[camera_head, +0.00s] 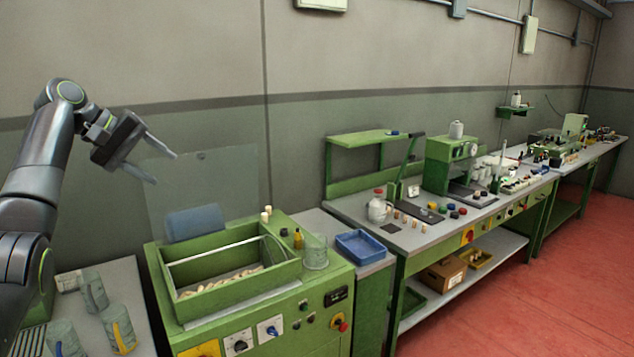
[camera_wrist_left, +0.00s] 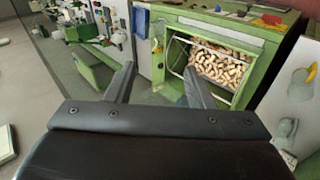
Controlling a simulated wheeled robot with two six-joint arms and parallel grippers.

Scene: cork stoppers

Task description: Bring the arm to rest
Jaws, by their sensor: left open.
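My left gripper (camera_head: 165,167) is open and empty, raised in the air at the left in the head view. It is above and to the left of the green machine (camera_head: 170,290), near a clear upright panel (camera_head: 215,180). In the left wrist view its two fingers (camera_wrist_left: 155,85) stand apart with nothing between them. Beyond them the machine's bin (camera_wrist_left: 175,65) shows, holding many pale corks (camera_wrist_left: 220,68). My right gripper is in neither view.
Glass jugs (camera_head: 95,292) stand on a grey bench at the lower left. A blue tray (camera_head: 361,246) lies right of the machine. Cork stoppers (camera_head: 265,216) stand at its back edge. A long workbench (camera_head: 420,235) with tools runs along the wall. Red floor (camera_head: 540,290) is clear at right.

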